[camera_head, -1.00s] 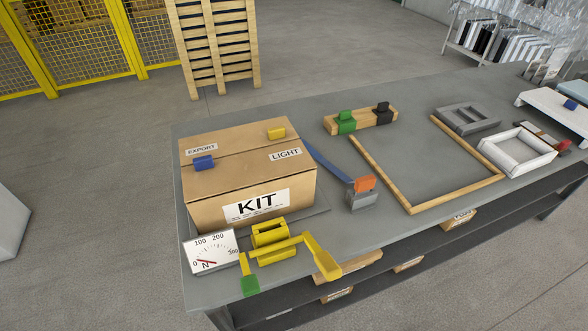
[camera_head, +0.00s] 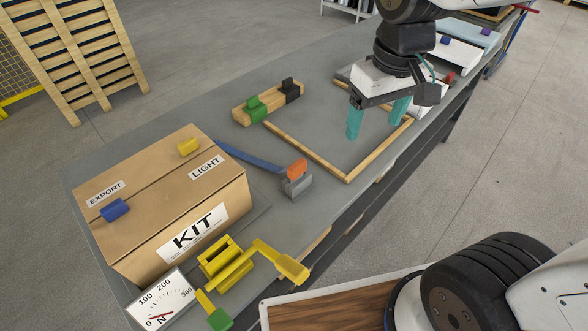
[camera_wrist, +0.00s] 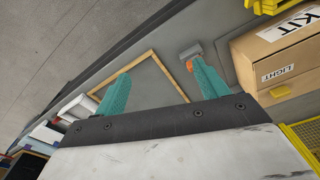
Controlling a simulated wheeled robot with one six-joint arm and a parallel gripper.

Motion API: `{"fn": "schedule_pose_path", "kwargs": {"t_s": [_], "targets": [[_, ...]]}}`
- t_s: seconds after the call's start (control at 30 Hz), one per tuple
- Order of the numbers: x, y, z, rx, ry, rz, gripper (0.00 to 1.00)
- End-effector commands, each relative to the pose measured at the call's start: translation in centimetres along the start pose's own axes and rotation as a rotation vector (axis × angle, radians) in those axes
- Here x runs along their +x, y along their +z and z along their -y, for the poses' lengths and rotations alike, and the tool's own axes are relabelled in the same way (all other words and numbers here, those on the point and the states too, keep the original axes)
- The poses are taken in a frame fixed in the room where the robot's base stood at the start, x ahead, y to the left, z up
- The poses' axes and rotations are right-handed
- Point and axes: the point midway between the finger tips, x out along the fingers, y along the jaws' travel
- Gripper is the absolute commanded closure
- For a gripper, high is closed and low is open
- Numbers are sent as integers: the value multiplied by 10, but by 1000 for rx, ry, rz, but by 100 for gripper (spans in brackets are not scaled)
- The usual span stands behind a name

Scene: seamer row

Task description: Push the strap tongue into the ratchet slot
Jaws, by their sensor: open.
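The blue strap (camera_head: 248,157) runs from the side of the KIT carton (camera_head: 180,198) across the bench. It ends in an orange tongue (camera_head: 297,168) on a small grey block (camera_head: 297,185). The yellow ratchet (camera_head: 222,258), with a long yellow handle (camera_head: 278,261), sits in front of the carton; I cannot make out its slot. My gripper (camera_head: 377,122), with teal fingers, is open and empty above the wooden frame, right of the tongue and apart from it. In the wrist view, the orange tongue (camera_wrist: 190,65) and grey block (camera_wrist: 190,50) show beside the right finger.
A force dial (camera_head: 162,302) stands left of the ratchet, with a green-ended yellow piece (camera_head: 219,318) beside it. A wooden rail with green and black clips (camera_head: 268,103) lies behind the strap. The wooden frame (camera_head: 310,152) encloses clear bench. A pallet stack (camera_head: 75,60) stands beyond.

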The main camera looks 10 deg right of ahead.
Motion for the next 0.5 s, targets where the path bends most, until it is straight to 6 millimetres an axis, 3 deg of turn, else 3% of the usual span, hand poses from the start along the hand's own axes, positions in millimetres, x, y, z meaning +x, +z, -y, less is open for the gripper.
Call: {"fn": "schedule_pose_path", "kwargs": {"t_s": [0.1,0.2,0.4,0.5], "targets": [[36,-44,24,-113,-8,30,27],[68,-74,44,-193,-12,45,27],[122,-109,77,-308,-17,62,27],[138,-117,86,-337,-19,64,27]]}}
